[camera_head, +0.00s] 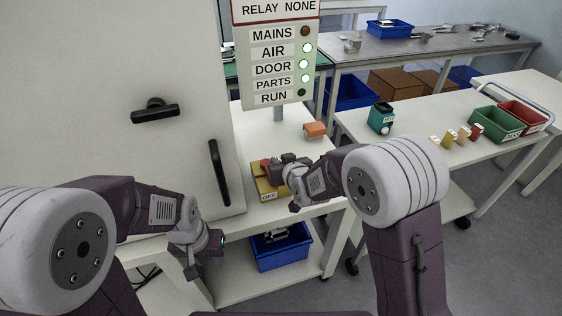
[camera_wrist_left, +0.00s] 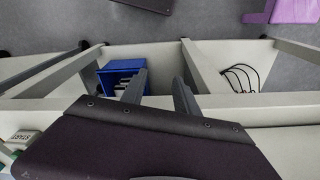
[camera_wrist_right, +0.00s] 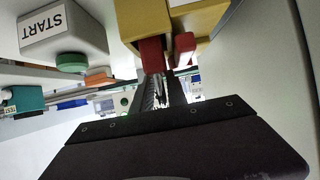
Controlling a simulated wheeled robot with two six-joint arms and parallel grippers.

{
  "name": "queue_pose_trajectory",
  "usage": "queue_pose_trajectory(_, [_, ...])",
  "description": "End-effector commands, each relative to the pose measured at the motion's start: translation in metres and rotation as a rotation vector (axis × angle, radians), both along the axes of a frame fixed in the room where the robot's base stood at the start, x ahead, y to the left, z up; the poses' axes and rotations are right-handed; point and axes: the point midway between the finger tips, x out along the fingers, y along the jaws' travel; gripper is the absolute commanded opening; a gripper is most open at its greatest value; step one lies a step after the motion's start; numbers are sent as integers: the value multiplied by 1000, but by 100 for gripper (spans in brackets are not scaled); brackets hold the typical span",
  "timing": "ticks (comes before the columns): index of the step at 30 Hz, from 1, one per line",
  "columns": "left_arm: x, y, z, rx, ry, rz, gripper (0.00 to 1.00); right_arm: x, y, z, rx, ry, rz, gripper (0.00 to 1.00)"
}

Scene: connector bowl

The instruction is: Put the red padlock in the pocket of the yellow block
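The yellow block (camera_head: 268,188) stands on the white bench near the cabinet, with an "OFF" label on its front. It also shows at the top of the right wrist view (camera_wrist_right: 203,18). A small red part (camera_head: 265,163) shows at the block's top. In the right wrist view, one red piece (camera_wrist_right: 152,55) is at the fingertips and another (camera_wrist_right: 185,43) is beside it; which is the padlock is unclear. My right gripper (camera_head: 280,166) is at the block; its fingers (camera_wrist_right: 163,88) partly hide the contact. My left gripper (camera_wrist_left: 160,82) is open and empty, low before the bench.
A grey START box (camera_wrist_right: 62,32) with a green button is beside the block in the right wrist view. An orange object (camera_head: 315,130) lies further back. A blue bin (camera_head: 281,247) sits on the lower shelf. The cabinet (camera_head: 120,90) rises at left.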

Motion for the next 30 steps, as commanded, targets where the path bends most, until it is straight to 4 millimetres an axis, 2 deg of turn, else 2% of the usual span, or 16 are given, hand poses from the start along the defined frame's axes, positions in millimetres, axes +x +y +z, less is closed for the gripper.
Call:
queue_pose_trajectory(5, [0,0,5,0,0,0,36,-4,1,8,0,-2,6,29])
queue_pose_trajectory(15, [0,0,10,0,0,0,36,-64,-19,42,0,-4,4,29])
queue_pose_trajectory(21, [0,0,15,0,0,0,36,-92,-29,58,1,-2,2,29])
queue_pose_trajectory(30, [0,0,15,0,0,0,36,-101,-32,61,-1,0,3,29])
